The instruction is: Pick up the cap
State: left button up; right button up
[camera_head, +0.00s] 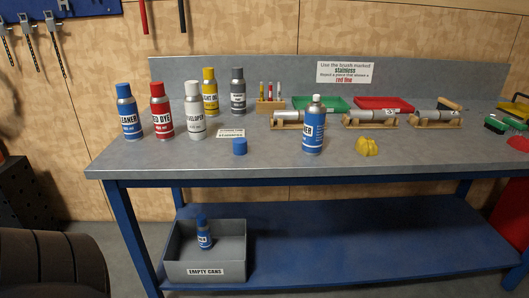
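A blue cap (240,147) sits on the grey workbench top (190,156) near its front edge, left of the middle. To its right stands an upright blue cleaner can (313,132) with its white nozzle showing and no cap on it. Neither of my grippers shows in the head view.
Capped cans stand at the back left, including a red dye can (161,117) and a white developer can (194,118). A small label card (231,133) lies behind the cap. A yellow lump (367,147) and metal cylinders on wooden stands (376,122) are to the right. A grey bin (238,248) is below.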

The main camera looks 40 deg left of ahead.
aim_at(240, 147)
jog(key=u, duration=0.7)
jog(key=i, duration=0.65)
jog(key=u, duration=0.5)
